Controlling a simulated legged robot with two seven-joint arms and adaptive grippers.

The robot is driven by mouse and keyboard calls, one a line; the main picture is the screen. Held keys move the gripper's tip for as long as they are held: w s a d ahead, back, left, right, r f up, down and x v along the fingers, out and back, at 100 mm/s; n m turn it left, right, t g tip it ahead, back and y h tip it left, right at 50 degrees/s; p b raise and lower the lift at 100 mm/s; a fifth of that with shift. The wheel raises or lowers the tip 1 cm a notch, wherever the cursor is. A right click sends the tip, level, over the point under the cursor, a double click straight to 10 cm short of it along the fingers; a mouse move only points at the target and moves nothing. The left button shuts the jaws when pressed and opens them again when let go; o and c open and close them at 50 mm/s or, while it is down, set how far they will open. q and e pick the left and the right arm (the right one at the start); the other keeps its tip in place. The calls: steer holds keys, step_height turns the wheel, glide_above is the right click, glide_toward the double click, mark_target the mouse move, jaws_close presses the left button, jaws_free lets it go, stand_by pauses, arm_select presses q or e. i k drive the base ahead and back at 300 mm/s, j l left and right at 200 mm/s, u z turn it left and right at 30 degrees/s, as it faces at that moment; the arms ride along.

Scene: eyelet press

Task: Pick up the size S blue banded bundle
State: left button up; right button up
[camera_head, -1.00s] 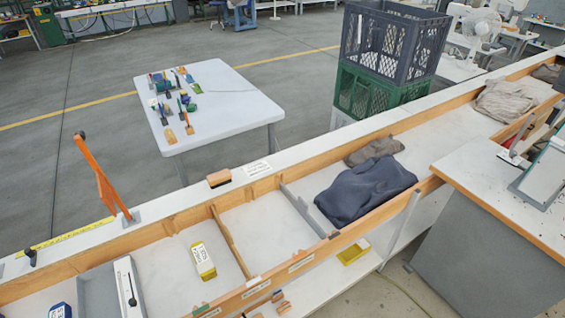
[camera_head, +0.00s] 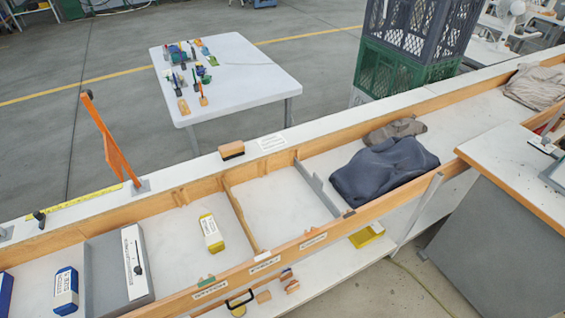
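A blue bundle with a white band (camera_head: 66,291) lies in the left compartment of the long wooden-sided bench. A second blue piece (camera_head: 5,292) is cut off at the left edge of the picture. The lettering on both is too small to read, so I cannot tell which is size S. A yellow bundle with a white band (camera_head: 211,233) lies in the compartment to the right, beyond a grey block with a white strip (camera_head: 134,263). Neither of my grippers is in view.
Dark blue cloth (camera_head: 384,170) and grey-brown cloth (camera_head: 396,131) lie in the right part of the bench. An orange upright arm (camera_head: 112,142) stands on the back ledge. A white table with tools (camera_head: 245,88) and stacked crates (camera_head: 408,55) stand behind. The compartment right of the yellow bundle is empty.

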mark_target(65, 302)
steer(key=u, duration=2.25)
steer(key=j+z, duration=0.1)
steer(key=z, duration=0.3)
steer(key=i+j+z, duration=0.1)
steer(key=z, duration=0.35)
steer(key=j+z, duration=0.15)
steer(key=z, duration=0.25)
steer(key=j+z, duration=0.15)
steer(key=z, duration=0.25)
